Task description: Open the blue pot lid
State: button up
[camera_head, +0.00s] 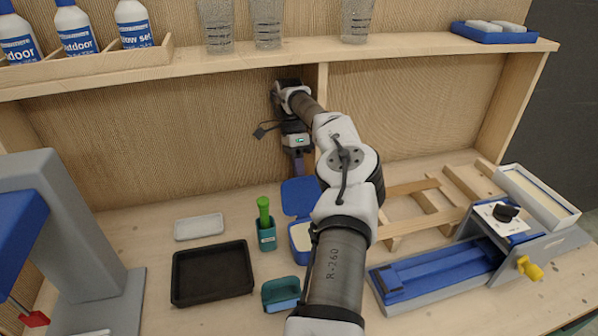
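The blue pot (295,231) stands on the bench just left of my forearm, which hides its right side. Its blue lid (299,194) stands raised at the back, and the pot's pale inside shows in front of it. My gripper (298,172) points down just behind and above the lid's top edge. The gripper's fingers look dark and narrow, and I cannot tell whether they are apart or touch the lid.
A green-handled tool in a teal holder (267,239), a black tray (212,272) and a teal box (281,293) sit left of the forearm. A wooden frame (420,205) and blue-grey vise (437,270) lie right. A shelf (420,45) with bottles and glasses runs above.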

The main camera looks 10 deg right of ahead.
jog(key=o, duration=0.3)
jog(key=shift+w+r, duration=0.1)
jog(key=shift+d, duration=0.1)
